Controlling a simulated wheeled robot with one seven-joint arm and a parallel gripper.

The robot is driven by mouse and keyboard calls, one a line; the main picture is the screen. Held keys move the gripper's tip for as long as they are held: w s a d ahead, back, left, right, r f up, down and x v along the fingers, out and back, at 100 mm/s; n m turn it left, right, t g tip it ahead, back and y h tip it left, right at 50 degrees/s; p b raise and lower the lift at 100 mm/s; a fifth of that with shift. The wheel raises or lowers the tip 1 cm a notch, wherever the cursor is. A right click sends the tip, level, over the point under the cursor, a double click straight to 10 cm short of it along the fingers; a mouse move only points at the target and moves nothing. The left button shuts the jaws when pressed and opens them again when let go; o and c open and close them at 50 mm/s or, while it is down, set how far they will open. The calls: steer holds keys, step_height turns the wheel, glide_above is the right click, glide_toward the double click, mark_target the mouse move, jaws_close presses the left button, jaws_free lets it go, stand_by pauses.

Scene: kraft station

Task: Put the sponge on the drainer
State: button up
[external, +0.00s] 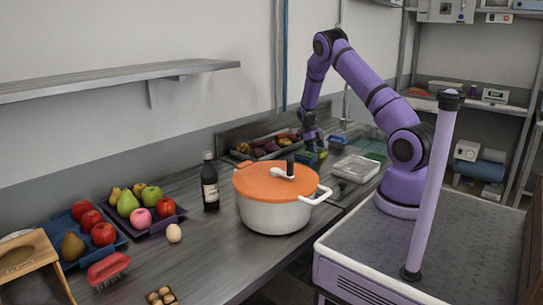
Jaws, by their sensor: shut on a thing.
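My gripper (314,146) points down over the far part of the steel counter, behind the orange-lidded pot. It is shut on a small yellow-green thing, which looks like the sponge (321,154), just above or at the counter. The fingers hide part of it, and it is too small to tell whether it touches the surface below. A green, low rack-like tray (374,147) lies to the right of my gripper and may be the drainer.
A white pot with an orange lid (272,211) and a dark bottle (210,183) stand nearer. A tray of dark produce (268,147) is left of my gripper. A pale, clear-topped container (356,168) stands at right. Fruit trays (182,214) fill the left.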

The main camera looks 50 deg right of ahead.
steer(key=o, duration=0.6)
steer(key=shift+f, duration=0.1)
